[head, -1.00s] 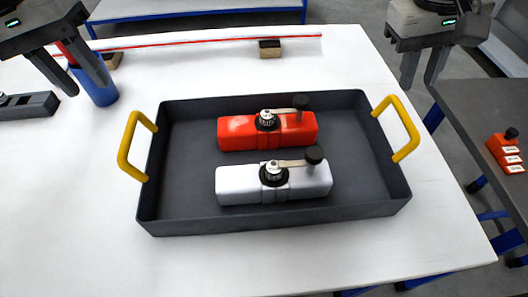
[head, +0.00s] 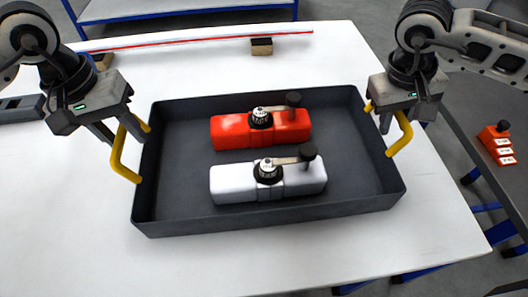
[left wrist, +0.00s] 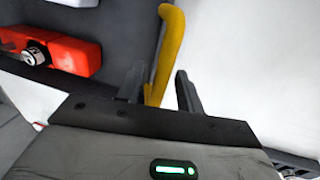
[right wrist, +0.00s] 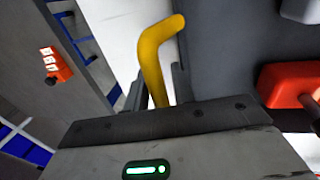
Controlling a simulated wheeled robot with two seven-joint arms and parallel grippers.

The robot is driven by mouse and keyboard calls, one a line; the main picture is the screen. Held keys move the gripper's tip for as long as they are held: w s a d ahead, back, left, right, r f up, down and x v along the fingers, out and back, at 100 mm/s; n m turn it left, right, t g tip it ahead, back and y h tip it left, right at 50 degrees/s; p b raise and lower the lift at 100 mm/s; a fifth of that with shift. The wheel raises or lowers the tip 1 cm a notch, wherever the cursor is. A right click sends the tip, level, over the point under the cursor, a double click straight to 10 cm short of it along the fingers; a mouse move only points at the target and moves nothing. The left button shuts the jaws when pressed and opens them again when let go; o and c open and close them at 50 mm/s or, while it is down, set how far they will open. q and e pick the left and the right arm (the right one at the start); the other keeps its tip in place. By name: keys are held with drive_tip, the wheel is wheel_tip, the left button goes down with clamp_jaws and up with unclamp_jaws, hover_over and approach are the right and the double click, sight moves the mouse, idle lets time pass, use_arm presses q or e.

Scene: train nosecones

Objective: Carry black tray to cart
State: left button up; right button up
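The black tray (head: 270,215) lies on the white table, with a yellow handle at each end. It holds a red part (head: 232,132) and a white part (head: 235,185), each with a black-knobbed lever on top. My left gripper (head: 122,138) is at the left handle (head: 121,165); in the left wrist view the handle (left wrist: 171,45) stands between its spread fingers. My right gripper (head: 386,122) is at the right handle (head: 402,140); in the right wrist view the handle (right wrist: 152,52) stands between its fingers, with gaps showing.
A grey surface (head: 465,150) at the right carries red labelled blocks (head: 497,145). A red-edged strip (head: 190,42) and a small wooden block (head: 262,46) lie along the table's back. The table in front of the tray is clear.

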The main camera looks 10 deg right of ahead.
use_arm(q)
drive_tip(key=c, duration=0.4)
use_arm(e)
drive_tip(key=c, duration=0.4)
use_arm(q)
clamp_jaws()
use_arm(e)
clamp_jaws()
use_arm(q)
drive_tip(key=shift+r, duration=0.25)
use_arm(e)
drive_tip(key=shift+r, duration=0.25)
